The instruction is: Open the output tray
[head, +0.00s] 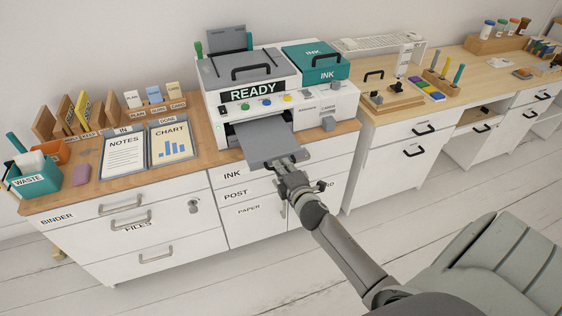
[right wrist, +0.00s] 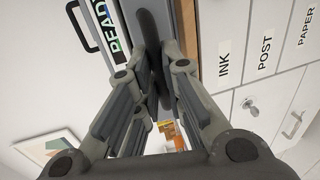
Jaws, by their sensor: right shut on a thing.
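The printer (head: 260,90) stands on the wooden desktop with a sign that reads READY. Its grey output tray (head: 262,146) sticks out of the front slot, past the desk's front edge. My right gripper (head: 284,168) is at the tray's front end, shut on its dark handle. The fingers hide part of the handle. My left gripper is not in view.
White drawers marked INK, POST and PAPER (head: 249,210) lie below the tray. A NOTES tray (head: 123,155) and a CHART tray (head: 171,143) lie left of the printer. A teal INK box (head: 316,65) sits on its right. The floor in front is clear apart from my own body.

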